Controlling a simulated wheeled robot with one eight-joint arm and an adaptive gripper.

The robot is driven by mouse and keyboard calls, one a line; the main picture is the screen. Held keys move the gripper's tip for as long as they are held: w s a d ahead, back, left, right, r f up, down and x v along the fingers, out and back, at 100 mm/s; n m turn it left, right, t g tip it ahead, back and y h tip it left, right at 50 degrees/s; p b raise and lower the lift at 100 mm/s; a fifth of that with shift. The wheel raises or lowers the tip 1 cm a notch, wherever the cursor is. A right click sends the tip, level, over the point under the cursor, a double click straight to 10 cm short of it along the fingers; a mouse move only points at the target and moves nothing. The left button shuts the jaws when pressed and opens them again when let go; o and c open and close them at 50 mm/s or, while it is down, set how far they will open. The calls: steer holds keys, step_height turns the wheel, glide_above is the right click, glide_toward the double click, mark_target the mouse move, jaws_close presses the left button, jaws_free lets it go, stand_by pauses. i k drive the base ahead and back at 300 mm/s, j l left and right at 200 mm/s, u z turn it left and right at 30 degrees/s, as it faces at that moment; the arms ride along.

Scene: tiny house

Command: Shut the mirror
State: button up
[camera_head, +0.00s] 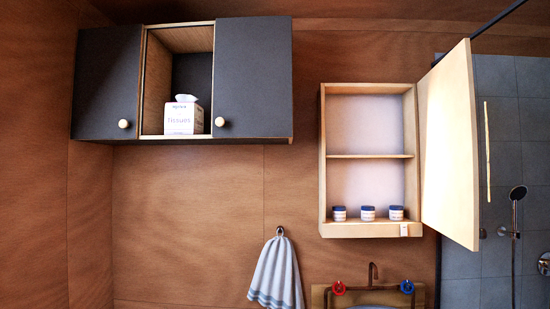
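The mirror cabinet (324,160) hangs on the wall right of centre, a pale wooden box with one shelf across its middle. Its mirror door (447,148) is hinged on the right side and stands wide open, swung out toward me. The door's pale inner face shows; any mirror face is turned away. Three small jars (368,213) with dark lids stand on the cabinet's bottom. A small white item (404,230) sits on the bottom edge at the right. My gripper is not in view.
A dark wall cabinet (253,75) with a tissue box (184,117) in its open middle is at upper left. A striped towel (277,273) hangs below. A sink tap (373,272) is under the mirror cabinet. A shower head (518,193) is at right.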

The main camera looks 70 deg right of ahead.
mark_target(449, 172)
steer(key=k+z, duration=0.1)
steer(key=z, duration=0.3)
steer(key=k+l+z, duration=0.1)
steer(key=z, duration=0.3)
steer(key=k+l+z, duration=0.1)
steer(key=z, duration=0.3)
steer(key=k+l+z, duration=0.15)
steer(key=l, duration=0.25)
steer(key=k+l+z, duration=0.15)
steer(key=l, duration=0.25)
steer(key=k+l+z, duration=0.1)
steer(key=l, duration=0.3)
steer(key=k+l+z, duration=0.15)
steer(key=l, duration=0.3)
steer(key=k+l+z, duration=0.15)
steer(key=l, duration=0.3)
steer(key=k, duration=0.05)
